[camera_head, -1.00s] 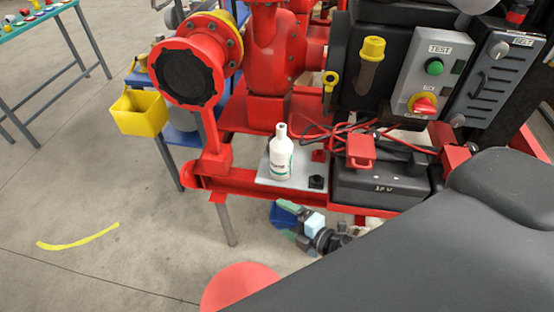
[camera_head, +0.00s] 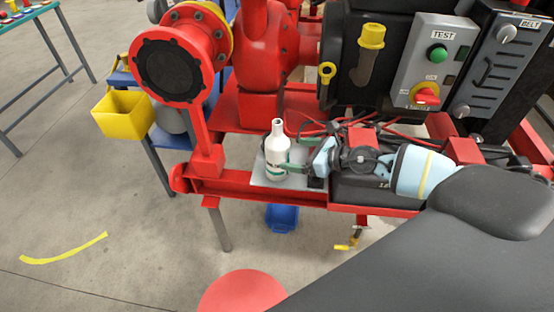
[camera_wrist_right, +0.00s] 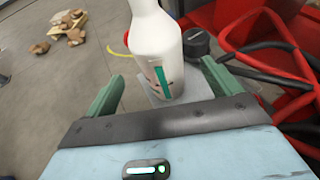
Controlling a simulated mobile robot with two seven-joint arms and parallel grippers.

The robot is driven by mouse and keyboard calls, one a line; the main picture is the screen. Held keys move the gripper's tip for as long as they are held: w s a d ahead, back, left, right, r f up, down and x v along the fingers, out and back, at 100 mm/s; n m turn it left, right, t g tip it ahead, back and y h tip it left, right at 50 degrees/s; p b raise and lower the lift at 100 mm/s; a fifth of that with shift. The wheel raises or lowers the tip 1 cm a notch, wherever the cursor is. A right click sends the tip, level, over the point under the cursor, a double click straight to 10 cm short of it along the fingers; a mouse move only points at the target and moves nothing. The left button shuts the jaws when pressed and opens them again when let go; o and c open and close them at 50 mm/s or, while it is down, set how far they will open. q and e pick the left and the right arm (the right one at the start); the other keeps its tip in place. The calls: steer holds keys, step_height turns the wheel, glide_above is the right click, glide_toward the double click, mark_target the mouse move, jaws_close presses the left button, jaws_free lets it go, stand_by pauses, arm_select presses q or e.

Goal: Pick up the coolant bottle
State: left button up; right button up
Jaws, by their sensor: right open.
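The coolant bottle (camera_head: 277,152) is white with a green-marked label and stands upright on a grey plate (camera_head: 262,176) on the red skid frame. My right gripper (camera_head: 288,158) comes in from the right, with its green fingers at the bottle's height. In the right wrist view the bottle (camera_wrist_right: 156,45) stands ahead, between the lines of the two open fingers (camera_wrist_right: 162,85). I cannot tell whether a finger touches it. My left gripper is not in view.
A black battery box (camera_head: 360,195) with cables lies behind my right gripper. A small black cap (camera_wrist_right: 196,42) is beside the bottle. A red pump flange (camera_head: 170,68) and a yellow bin (camera_head: 123,115) are to the left. A blue container (camera_head: 282,217) is below the frame.

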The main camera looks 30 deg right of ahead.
mark_target(277, 151)
steer(key=shift+x, duration=1.2)
steer(key=shift+w+a, duration=0.15)
steer(key=b+x, duration=0.1)
steer(key=x, duration=0.3)
steer(key=shift+w+a+f, duration=0.15)
steer(key=shift+w+f, duration=0.1)
steer(key=shift+w, duration=0.05)
steer(key=shift+r, duration=0.1)
steer(key=shift+c, duration=1.3)
steer(key=c, duration=0.7)
steer(key=shift+w+r, duration=0.1)
steer(key=shift+c, duration=1.3)
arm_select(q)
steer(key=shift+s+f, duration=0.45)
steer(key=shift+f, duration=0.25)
